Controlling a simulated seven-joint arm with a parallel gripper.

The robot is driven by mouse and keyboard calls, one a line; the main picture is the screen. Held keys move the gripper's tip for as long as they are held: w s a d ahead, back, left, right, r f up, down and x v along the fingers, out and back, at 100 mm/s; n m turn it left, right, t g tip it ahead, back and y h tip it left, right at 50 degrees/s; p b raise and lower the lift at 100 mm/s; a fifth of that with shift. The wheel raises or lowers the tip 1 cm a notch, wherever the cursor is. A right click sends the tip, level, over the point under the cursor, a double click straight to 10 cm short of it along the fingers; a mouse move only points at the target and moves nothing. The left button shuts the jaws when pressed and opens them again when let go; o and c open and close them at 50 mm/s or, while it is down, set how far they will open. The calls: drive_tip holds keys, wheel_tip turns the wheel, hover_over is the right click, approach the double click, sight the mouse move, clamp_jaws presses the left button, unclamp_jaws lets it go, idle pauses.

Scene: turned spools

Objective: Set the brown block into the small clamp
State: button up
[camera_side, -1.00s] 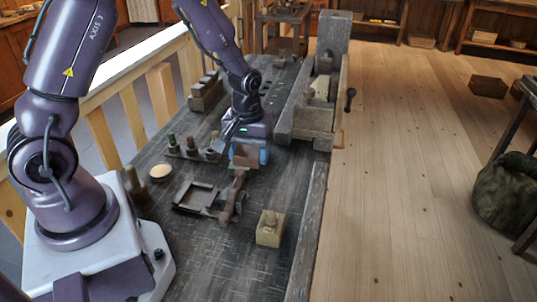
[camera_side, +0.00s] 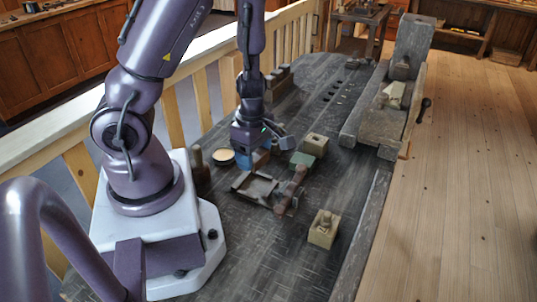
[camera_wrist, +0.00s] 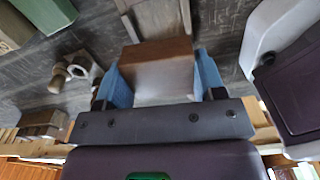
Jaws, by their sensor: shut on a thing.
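My gripper (camera_side: 250,160) points down above the dark bench, behind the small clamp in the side view. Its blue fingers are shut on the brown block (camera_side: 262,158), which is partly hidden by a finger. In the wrist view the brown block (camera_wrist: 157,72) sits between both blue fingers of my gripper (camera_wrist: 162,80), with its brown top and paler face showing. The small clamp (camera_side: 243,190) is a low frame on the bench with a wooden screw part at its right. Part of it shows at the top of the wrist view (camera_wrist: 150,18). The block is apart from it.
A green block (camera_side: 303,160) and a pale block (camera_side: 316,140) stand right of my gripper. A round pale dish (camera_side: 222,156) and a wooden peg (camera_side: 198,168) lie left. A large vise (camera_side: 385,125) stands at the back right.

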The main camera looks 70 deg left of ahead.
sight(256, 185)
drive_tip(key=shift+w+f+n, duration=0.1)
drive_tip(key=shift+n, duration=0.5)
drive_tip(key=shift+f, duration=3.15)
drive_tip(key=shift+f, duration=0.6)
drive_tip(key=o, duration=1)
drive_tip(key=shift+c, duration=0.2)
drive_tip(key=shift+w+a, duration=0.1)
drive_tip(key=shift+r, duration=0.1)
